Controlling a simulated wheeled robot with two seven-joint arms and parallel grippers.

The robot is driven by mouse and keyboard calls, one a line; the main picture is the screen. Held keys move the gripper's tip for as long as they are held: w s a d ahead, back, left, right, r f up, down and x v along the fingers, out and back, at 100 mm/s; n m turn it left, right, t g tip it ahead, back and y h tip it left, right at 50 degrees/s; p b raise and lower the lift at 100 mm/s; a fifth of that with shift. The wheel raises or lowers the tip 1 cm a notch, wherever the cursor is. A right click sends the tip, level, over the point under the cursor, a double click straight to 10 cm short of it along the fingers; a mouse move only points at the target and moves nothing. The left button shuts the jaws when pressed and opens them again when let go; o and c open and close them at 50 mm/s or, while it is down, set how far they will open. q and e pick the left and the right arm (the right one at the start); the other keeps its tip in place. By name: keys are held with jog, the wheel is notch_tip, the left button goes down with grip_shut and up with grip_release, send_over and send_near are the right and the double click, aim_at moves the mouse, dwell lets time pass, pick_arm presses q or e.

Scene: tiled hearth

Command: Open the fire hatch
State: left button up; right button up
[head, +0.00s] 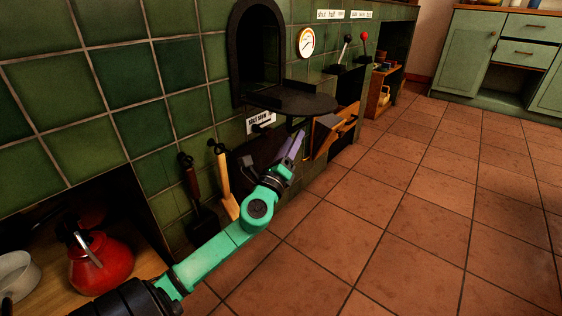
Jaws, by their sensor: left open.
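A dark hatch panel (258,152), likely the fire hatch, is set low in the green tiled hearth, under a small white label (261,122). My teal arm partly hides it, and I cannot tell for sure whether it is shut. My left gripper (293,146) is open in front of the right side of this panel, its purple-grey fingers pointing up and right. I cannot tell whether the fingers touch anything. My right gripper is not in view.
Above the panel, a dark arched opening (259,58) has a rounded black shelf (291,99) jutting out. A wooden-edged bin (336,131) stands right of my gripper. Two tools lean at left, near a red kettle (100,264). The tiled floor (400,215) at right is clear.

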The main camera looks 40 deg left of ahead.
pick_arm(q)
jog(key=v, duration=0.7)
jog(key=shift+s+b, duration=0.3)
jog(key=shift+b, duration=0.05)
jog(key=shift+f, duration=0.1)
